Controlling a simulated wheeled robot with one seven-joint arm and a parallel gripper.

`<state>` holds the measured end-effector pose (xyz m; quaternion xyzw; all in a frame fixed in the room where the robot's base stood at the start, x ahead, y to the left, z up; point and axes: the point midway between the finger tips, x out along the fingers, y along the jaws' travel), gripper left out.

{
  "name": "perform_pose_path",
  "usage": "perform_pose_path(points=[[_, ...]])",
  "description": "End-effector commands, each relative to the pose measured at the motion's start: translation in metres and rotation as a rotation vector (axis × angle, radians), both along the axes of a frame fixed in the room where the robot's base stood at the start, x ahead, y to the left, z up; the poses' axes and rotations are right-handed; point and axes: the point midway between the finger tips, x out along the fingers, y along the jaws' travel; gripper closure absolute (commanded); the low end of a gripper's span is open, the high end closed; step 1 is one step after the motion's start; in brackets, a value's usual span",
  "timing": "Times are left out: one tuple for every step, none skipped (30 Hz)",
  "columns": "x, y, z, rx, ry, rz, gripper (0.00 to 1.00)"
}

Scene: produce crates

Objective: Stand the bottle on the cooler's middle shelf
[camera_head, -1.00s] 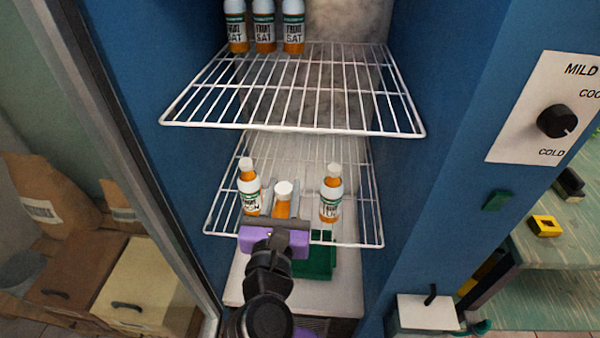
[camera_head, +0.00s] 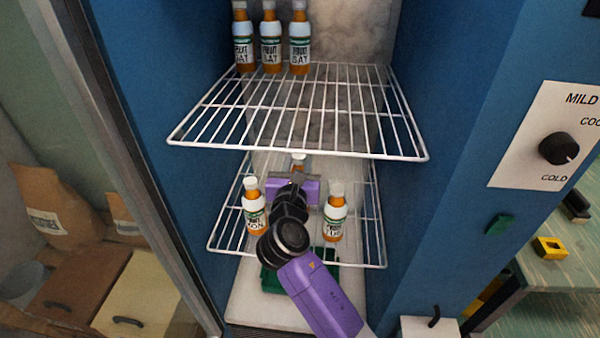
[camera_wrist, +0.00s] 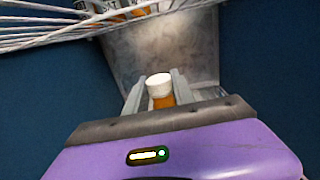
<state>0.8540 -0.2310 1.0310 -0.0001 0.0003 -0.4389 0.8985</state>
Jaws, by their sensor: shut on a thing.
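My gripper (camera_head: 296,172) reaches into the cooler above the middle shelf (camera_head: 372,215), between two standing bottles. It is shut on a bottle (camera_head: 299,158) with a white cap and orange contents. In the wrist view the held bottle (camera_wrist: 160,90) stands upright between the two grey fingers. Its lower part is hidden behind my gripper, so I cannot tell whether it touches the shelf. A bottle marked "MON" (camera_head: 255,212) stands to the left on the shelf. Another similar bottle (camera_head: 335,215) stands to the right.
The upper wire shelf (camera_head: 300,155) lies above my gripper, with several bottles (camera_head: 271,45) at its back. Blue cooler walls (camera_head: 450,100) close in on both sides. A green crate (camera_head: 270,278) sits below on the cooler floor. The glass door frame (camera_head: 130,150) is at left.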

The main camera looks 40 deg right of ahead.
Motion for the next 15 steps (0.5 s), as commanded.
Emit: perform_pose_path(points=[[0.004, -0.004, 0.002, -0.002, -0.003, 0.000, 1.00], [0.005, -0.006, 0.002, -0.001, -0.002, 0.001, 1.00], [0.008, -0.009, 0.002, -0.002, -0.001, 0.001, 1.00], [0.009, -0.010, 0.002, -0.001, -0.002, 0.001, 1.00], [0.010, -0.012, 0.002, -0.001, -0.002, 0.001, 1.00], [0.012, -0.014, 0.002, 0.000, -0.003, 0.001, 1.00], [0.013, -0.016, 0.002, -0.001, -0.002, 0.000, 1.00], [0.015, -0.018, 0.002, -0.001, -0.002, 0.001, 1.00], [0.016, -0.020, 0.000, -0.001, -0.002, 0.001, 1.00], [0.015, -0.019, -0.004, -0.001, -0.001, 0.002, 1.00], [0.015, -0.019, -0.006, -0.001, -0.001, 0.002, 1.00], [0.015, -0.018, -0.009, -0.001, 0.000, 0.001, 1.00], [0.015, -0.018, -0.011, -0.001, 0.000, 0.002, 1.00], [0.015, -0.018, -0.014, -0.001, 0.000, 0.002, 1.00], [0.015, -0.018, -0.017, 0.000, 0.000, 0.002, 1.00]])
